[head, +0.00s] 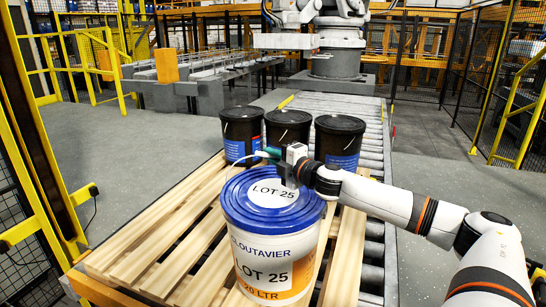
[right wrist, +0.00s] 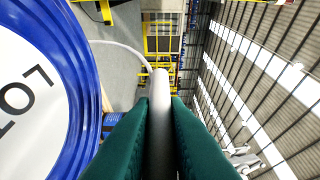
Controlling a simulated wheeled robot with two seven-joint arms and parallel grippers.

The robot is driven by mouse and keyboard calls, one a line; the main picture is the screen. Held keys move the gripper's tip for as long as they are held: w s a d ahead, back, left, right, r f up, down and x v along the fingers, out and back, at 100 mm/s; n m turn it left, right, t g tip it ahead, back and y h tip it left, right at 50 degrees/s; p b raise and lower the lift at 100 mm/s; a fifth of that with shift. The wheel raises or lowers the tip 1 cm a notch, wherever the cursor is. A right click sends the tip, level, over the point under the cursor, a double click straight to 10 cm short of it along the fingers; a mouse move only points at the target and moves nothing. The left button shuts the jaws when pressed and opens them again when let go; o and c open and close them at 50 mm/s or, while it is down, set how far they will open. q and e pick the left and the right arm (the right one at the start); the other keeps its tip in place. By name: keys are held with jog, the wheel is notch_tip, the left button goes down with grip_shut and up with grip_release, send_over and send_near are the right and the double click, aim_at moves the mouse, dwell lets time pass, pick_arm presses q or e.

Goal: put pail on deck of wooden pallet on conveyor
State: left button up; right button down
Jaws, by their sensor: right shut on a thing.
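The white pail (head: 265,245) has a blue lid marked LOT 25 and is near the front of the view, upright. My right gripper (head: 270,154) is above the lid. In the right wrist view its green fingers (right wrist: 160,120) are shut on the pail's white handle grip (right wrist: 159,100), and the blue lid (right wrist: 75,90) is at the left. The wooden pallet (head: 150,262) lies on the roller conveyor (head: 372,255). The pail is over its near slats; its bottom is cut off, so I cannot tell whether it touches the deck. My left gripper is not in view.
Three black pails (head: 241,130) (head: 288,127) (head: 339,138) stand in a row at the pallet's far end. Bare slats show left of the white pail. Yellow fence posts (head: 45,120) stand at the left. Another robot arm (head: 335,45) stands beyond the conveyor.

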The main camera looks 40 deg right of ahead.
aim_at(274, 193)
jog(key=shift+f+b, duration=0.35)
jog(key=shift+b, duration=0.25)
notch_tip(274, 193, down, 4)
jog(key=b, duration=0.3)
jog(key=shift+r, duration=0.15)
jog(key=shift+f+b, duration=0.45)
jog(key=shift+b, duration=0.2)
jog(key=shift+f, duration=0.2)
jog(key=c, duration=1.3)
grip_release()
jog(key=shift+s, duration=0.15)
jog(key=shift+c, duration=0.2)
jog(key=shift+a+f, duration=0.15)
jog(key=shift+f, duration=0.35)
jog(key=shift+f+b, duration=0.1)
jog(key=shift+b, duration=0.25)
